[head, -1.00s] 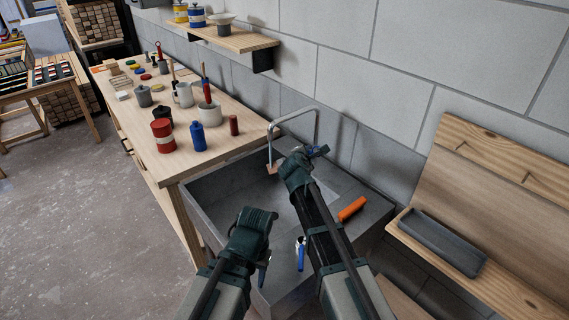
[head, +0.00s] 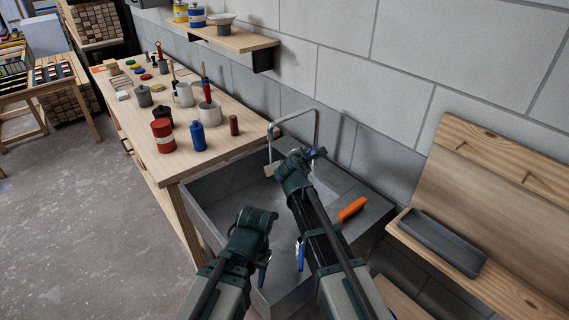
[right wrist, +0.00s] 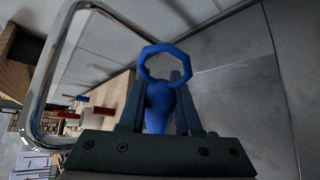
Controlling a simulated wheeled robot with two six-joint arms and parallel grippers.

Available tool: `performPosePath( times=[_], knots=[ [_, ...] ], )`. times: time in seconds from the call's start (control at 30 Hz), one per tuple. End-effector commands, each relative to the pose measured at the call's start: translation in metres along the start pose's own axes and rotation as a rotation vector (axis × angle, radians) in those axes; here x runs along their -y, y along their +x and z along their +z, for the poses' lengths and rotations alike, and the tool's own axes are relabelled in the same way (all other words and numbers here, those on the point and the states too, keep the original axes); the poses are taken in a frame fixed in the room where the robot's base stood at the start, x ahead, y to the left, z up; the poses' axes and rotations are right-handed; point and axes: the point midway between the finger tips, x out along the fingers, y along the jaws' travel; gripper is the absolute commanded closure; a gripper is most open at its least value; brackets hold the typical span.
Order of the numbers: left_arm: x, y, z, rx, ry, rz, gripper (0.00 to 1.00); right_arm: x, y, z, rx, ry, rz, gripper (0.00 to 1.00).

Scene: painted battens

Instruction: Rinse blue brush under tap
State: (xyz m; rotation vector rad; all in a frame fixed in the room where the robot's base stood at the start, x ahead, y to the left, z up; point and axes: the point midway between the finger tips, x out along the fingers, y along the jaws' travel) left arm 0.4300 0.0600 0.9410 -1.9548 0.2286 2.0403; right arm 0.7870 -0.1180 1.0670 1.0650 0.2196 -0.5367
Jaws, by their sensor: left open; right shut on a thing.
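My right gripper (head: 305,160) is shut on the blue brush (head: 317,153) beside the tap (head: 292,118), above the sink (head: 209,210). In the right wrist view the brush's blue handle (right wrist: 158,105) sits between the fingers (right wrist: 155,100), with its ring end beyond them. In the head view a small greyish-tan piece, apparently the brush head (head: 268,172), shows left of the gripper, below the spout. Any water stream is too small to make out. My left gripper (head: 266,217) is open over the sink's near side; its fingertips are hard to see.
An orange-handled tool (head: 352,208) lies on the sink's right ledge. A blue-handled tool (head: 300,256) is partly hidden by my right arm. The workbench (head: 180,173) at left holds pots and a blue bottle (head: 198,137). A grey tray (head: 442,244) lies on the right shelf.

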Motion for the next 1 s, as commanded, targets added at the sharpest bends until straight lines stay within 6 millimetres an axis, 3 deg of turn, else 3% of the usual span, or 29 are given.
performPosePath(
  times=[0.7,1.0],
  knots=[
    [0.000,0.000,0.000,0.000,0.000,0.000,0.53,0.029,-0.048,0.004,0.000,0.000,0.001,1.00],
    [0.000,0.000,0.000,0.000,0.000,0.000,0.53,0.030,-0.050,0.004,0.000,0.000,0.000,1.00]
  ],
)
